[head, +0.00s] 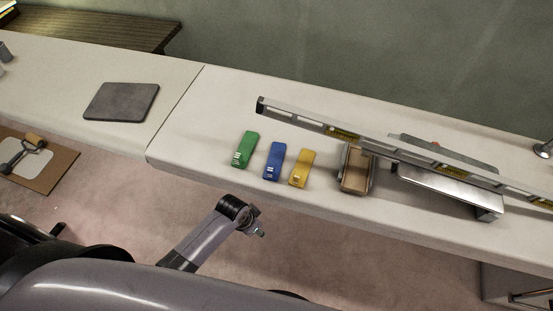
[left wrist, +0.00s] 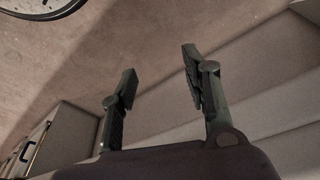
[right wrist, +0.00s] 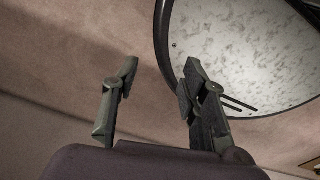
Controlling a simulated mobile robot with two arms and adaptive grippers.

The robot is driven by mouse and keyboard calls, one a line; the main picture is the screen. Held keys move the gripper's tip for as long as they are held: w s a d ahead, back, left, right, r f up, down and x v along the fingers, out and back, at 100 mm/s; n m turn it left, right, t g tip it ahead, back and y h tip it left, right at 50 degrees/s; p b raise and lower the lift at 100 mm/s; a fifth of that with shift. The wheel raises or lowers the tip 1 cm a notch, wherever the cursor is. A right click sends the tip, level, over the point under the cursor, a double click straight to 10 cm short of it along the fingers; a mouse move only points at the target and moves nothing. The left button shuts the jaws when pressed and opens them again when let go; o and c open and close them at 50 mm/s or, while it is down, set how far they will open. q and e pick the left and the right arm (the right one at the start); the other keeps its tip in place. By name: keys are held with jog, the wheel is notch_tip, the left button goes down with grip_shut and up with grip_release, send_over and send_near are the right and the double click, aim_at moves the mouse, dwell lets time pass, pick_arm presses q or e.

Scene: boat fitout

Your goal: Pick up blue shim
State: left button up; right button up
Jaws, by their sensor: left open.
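The blue shim (head: 274,161) lies on the pale counter (head: 215,125) in the head view, between a green shim (head: 245,148) and a yellow shim (head: 301,167). White marks show at its near end. My left gripper (left wrist: 160,62) is open and empty in its wrist view, with floor and a pale surface behind the fingers. My right gripper (right wrist: 160,64) is open and empty in its own wrist view. In the head view one of my arms ends below the counter's front edge, apart from the shims; I cannot tell which arm. Neither wrist view shows the shim.
A long spirit level (head: 380,148) lies across the right part of the counter, over a metal piece (head: 450,188). A brown block-like item (head: 356,170) is right of the yellow shim. A dark grey pad (head: 121,101) lies at the left. Counter before the shims is clear.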

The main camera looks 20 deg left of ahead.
pick_arm(q)
jog(key=w+d+r+m+h+p, duration=0.1)
jog(key=w+d+r, duration=0.1)
jog(key=r, duration=0.4)
jog(key=w+d+r+m, duration=0.1)
jog(key=w+r+m, duration=0.15)
jog(key=r, duration=0.45)
notch_tip(320, 180, up, 18)
jog(key=m+g+y+p, duration=0.2)
jog(key=m, duration=0.6)
send_over(271, 172)
jog(key=w+a, duration=0.1)
jog(key=w, duration=0.1)
jog(key=f, duration=0.6)
jog(key=f+p, duration=0.1)
jog(key=f, duration=0.5)
jog(key=shift+s+a+f+p, duration=0.1)
jog(key=shift+s+a+p, duration=0.1)
jog(key=shift+p, duration=0.1)
jog(key=f, duration=0.2)
jog(key=f+p, duration=0.1)
jog(key=f, duration=0.1)
jog(key=shift+s, duration=0.3)
jog(key=shift+f, duration=0.55)
jog(key=shift+c, duration=0.3)
grip_shut()
